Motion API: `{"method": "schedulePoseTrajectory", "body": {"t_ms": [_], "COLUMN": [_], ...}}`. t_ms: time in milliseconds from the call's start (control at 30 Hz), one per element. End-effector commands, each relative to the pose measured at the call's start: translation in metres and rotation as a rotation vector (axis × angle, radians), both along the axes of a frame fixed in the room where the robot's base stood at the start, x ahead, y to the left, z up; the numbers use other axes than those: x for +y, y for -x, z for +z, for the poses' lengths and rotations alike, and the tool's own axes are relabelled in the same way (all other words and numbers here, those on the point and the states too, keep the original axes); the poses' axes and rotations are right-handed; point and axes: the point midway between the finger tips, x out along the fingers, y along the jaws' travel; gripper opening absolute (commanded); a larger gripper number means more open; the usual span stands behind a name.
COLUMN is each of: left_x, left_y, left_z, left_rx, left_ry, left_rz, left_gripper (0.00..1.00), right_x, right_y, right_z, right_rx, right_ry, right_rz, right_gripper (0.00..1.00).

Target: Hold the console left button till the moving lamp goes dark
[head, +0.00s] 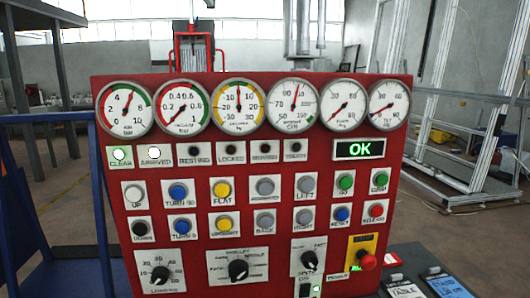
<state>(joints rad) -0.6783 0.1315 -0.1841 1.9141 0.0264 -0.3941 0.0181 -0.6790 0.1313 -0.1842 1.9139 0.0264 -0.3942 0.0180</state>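The red console (205,262) stands in the middle of the head view, facing me. Its left button (305,184) is a grey round button in the upper button row, on a white plate labelled LEFT. Nothing touches it. In the lamp row, the clear lamp (119,154) is lit green and the arrived lamp (154,152) is lit white. The other lamps are dark, including the fifth lamp (265,149), whose label is too blurred to read surely as moving. Neither of my grippers is in view.
Close to the left button are the grey forward button (265,186), the green go button (346,182) and the grey right button (305,217). A green OK display (359,149) is lit above. A red mushroom button (366,262) sits at lower right. The console's front is unobstructed.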

Motion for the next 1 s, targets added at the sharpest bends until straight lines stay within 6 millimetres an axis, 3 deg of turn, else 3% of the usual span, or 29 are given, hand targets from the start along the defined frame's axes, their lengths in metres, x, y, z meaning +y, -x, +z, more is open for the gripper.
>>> {"method": "schedulePoseTrajectory", "body": {"t_ms": [133,1000], "left_x": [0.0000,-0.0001], "left_y": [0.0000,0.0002], "left_z": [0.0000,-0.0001], "left_rx": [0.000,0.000], "left_ry": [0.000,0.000], "left_rz": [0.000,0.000], "left_gripper": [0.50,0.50], "right_x": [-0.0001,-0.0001], "right_y": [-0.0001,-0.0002], "right_z": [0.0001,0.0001], "right_rx": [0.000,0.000], "right_ry": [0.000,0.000], "right_rz": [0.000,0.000], "right_gripper": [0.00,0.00]}}
